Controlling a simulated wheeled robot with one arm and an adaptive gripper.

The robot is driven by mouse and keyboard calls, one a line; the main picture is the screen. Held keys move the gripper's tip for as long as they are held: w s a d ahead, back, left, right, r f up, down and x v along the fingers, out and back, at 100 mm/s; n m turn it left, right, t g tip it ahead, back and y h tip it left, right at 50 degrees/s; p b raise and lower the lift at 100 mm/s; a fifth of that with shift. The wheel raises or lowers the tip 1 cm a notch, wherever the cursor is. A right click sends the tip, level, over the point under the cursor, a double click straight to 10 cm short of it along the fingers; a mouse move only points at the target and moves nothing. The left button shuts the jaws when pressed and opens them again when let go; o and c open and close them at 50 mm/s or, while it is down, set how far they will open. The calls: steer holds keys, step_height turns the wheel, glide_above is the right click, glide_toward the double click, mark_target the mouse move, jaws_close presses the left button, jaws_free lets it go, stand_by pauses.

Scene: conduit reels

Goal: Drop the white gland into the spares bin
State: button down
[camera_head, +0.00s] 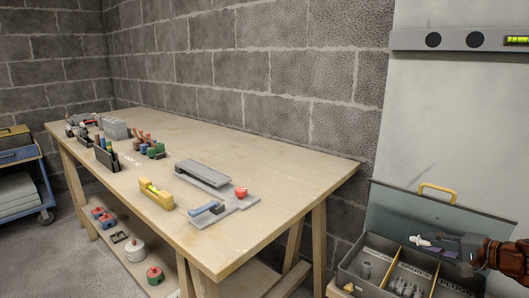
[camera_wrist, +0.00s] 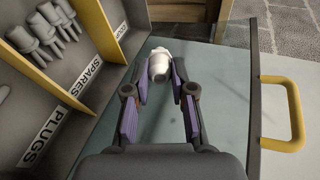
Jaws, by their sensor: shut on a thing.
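The white gland (camera_head: 416,240) is held between the tips of my gripper (camera_head: 430,243), above the open case at the lower right. In the wrist view the white gland (camera_wrist: 159,63) sits between the fingertips of my gripper (camera_wrist: 161,80), with the case's lid behind it. The spares bin (camera_head: 411,269) is the case compartment labelled SPARES, between two yellow dividers. In the wrist view the spares bin (camera_wrist: 84,80) lies to the left of the gland and holds several grey glands (camera_wrist: 55,28). The gland is clear of the bin.
The grey lid (camera_head: 400,213) with a yellow handle (camera_head: 437,189) stands raised behind the compartments. A PLUGS compartment (camera_wrist: 40,138) adjoins the spares bin. A wooden workbench (camera_head: 270,165) with tools and fixtures stands to the left, and a block wall is behind.

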steer(key=shift+f+b, duration=1.55)
steer(key=shift+f, duration=1.35)
steer(key=c, duration=0.9)
jaws_free()
steer(key=v, duration=1.2)
